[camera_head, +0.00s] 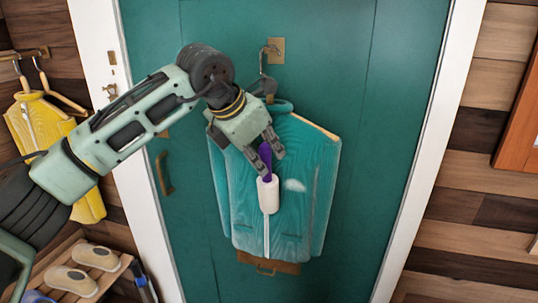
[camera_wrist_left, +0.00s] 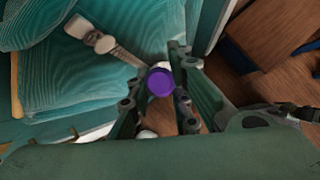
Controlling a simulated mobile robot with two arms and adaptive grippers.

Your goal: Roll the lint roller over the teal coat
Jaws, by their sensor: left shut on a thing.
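The teal coat (camera_head: 312,213) hangs from a hook (camera_head: 274,47) on the teal door; its cloth also shows in the left wrist view (camera_wrist_left: 90,75). A pale patch (camera_head: 294,185) lies on the coat's front. The lint roller (camera_head: 268,194) has a purple handle and a white roll. My left gripper (camera_head: 265,152) is shut on the purple handle, with the roll pointing down in front of the coat's middle. I cannot tell whether the roll touches the cloth. In the left wrist view the handle's round end (camera_wrist_left: 160,83) shows between the fingers. My right gripper is out of view.
A yellow garment (camera_head: 35,125) hangs on the wood wall at the left. A wooden rack (camera_head: 88,262) with pale slippers stands low at the left. The door has a handle (camera_head: 164,173) left of the coat. A wooden frame (camera_head: 519,135) is at the right edge.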

